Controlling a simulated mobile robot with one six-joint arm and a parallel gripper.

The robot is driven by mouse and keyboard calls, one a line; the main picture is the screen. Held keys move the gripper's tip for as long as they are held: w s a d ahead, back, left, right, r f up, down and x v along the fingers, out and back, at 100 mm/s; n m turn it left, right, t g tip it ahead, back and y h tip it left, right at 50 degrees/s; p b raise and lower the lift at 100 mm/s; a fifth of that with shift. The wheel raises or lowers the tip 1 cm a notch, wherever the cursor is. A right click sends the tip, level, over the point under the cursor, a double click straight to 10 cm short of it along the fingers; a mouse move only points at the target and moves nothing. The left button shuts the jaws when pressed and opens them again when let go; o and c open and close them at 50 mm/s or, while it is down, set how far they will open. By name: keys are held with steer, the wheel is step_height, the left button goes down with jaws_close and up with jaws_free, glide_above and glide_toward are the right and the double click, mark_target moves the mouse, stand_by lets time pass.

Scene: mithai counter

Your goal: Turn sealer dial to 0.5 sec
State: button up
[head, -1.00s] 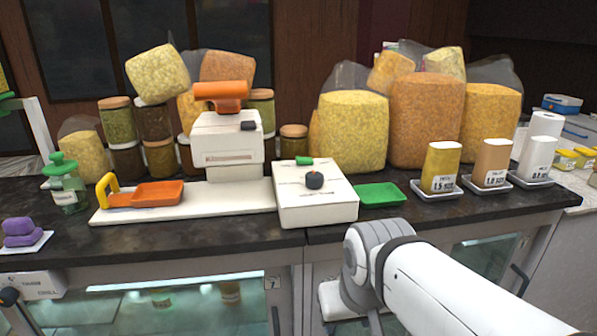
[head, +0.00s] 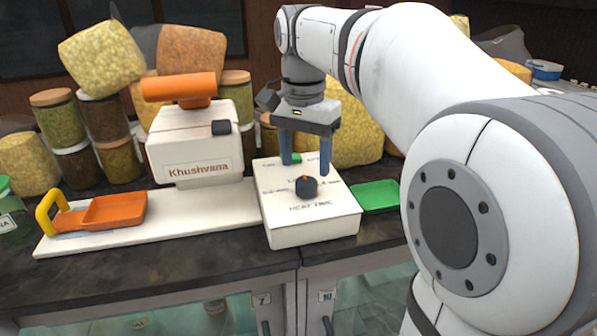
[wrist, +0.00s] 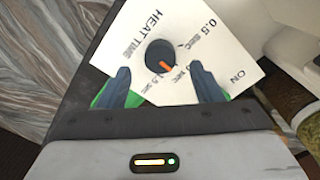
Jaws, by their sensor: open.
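The sealer's control box (head: 300,218) is white and stands on the dark counter, with a dark round dial (head: 306,187) on its sloping top. In the wrist view the dial (wrist: 160,56) has an orange pointer mark, and printed "HEAT TIME", "0.5 SEC" and "ON" show around it. The orange mark points down and slightly right in that view, away from the larger "0.5 SEC" print. My gripper (head: 307,165) is open and empty, pointing down over the box just behind the dial. In the wrist view its blue fingers (wrist: 160,82) stand apart either side of the dial's near side, not closed on it.
A green switch (head: 295,158) on the box is close to my fingers. The white sealer (head: 195,145) with an orange handle stands to the left, with an orange tray (head: 115,210) before it. A green tray (head: 378,195) lies right of the box. Jars and bulk bags crowd behind.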

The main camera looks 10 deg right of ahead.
mark_target(306, 181)
steer(key=shift+d+f, duration=0.1)
steer(key=shift+f, duration=2.45)
steer(key=c, duration=1)
steer(key=shift+n, duration=0.4)
steer(key=n, duration=0.5)
steer(key=shift+n, duration=0.3)
steer(key=n, duration=0.5)
steer(key=shift+s, duration=0.1)
steer(key=shift+n, duration=0.4)
